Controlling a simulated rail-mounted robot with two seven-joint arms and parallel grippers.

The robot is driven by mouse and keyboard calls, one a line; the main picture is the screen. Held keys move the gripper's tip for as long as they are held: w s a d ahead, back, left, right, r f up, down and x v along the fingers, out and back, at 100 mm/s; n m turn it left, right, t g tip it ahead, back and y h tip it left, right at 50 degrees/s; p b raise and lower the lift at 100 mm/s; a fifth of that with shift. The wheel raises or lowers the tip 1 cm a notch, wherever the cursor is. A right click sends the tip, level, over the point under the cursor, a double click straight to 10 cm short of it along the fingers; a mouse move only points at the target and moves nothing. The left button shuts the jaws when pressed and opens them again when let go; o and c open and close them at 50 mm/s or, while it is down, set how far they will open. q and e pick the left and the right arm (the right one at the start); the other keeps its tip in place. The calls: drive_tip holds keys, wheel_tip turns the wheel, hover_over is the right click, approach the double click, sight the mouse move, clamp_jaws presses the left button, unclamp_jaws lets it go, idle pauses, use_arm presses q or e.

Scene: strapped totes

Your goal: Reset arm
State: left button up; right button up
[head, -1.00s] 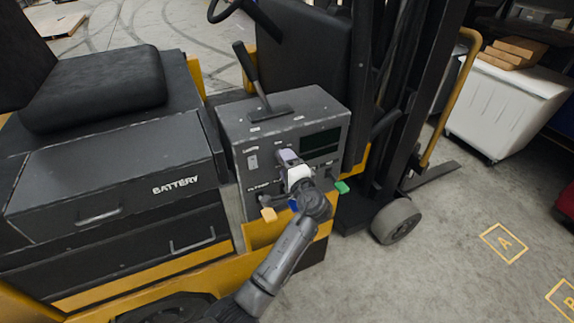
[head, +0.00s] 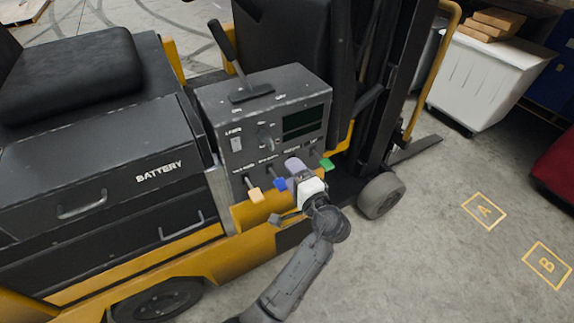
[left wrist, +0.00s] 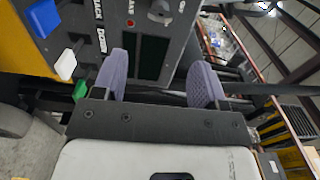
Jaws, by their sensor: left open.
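My left gripper (head: 293,168) is in front of the forklift's dark control box (head: 225,105), low and right of its middle, apart from or touching it I cannot tell in the head view. In the left wrist view its two purple-grey fingers (left wrist: 163,82) stand wide apart with nothing between them. A blue tab (left wrist: 41,18), a white tab (left wrist: 65,64) and a green tab (left wrist: 80,90) show left of that finger. My right gripper is not in view.
The black lever (head: 228,50) stands on top of the box. A yellow tab (head: 255,195) juts from its lower front. The battery housing (head: 100,150) is left. A white bin (head: 480,80) stands far right. The floor at right is open, with marked squares A (head: 484,210) and B (head: 547,265).

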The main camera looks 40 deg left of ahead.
use_arm(q)
drive_tip(key=shift+s+d, duration=0.2)
drive_tip(key=shift+d, duration=0.15)
idle(0.4)
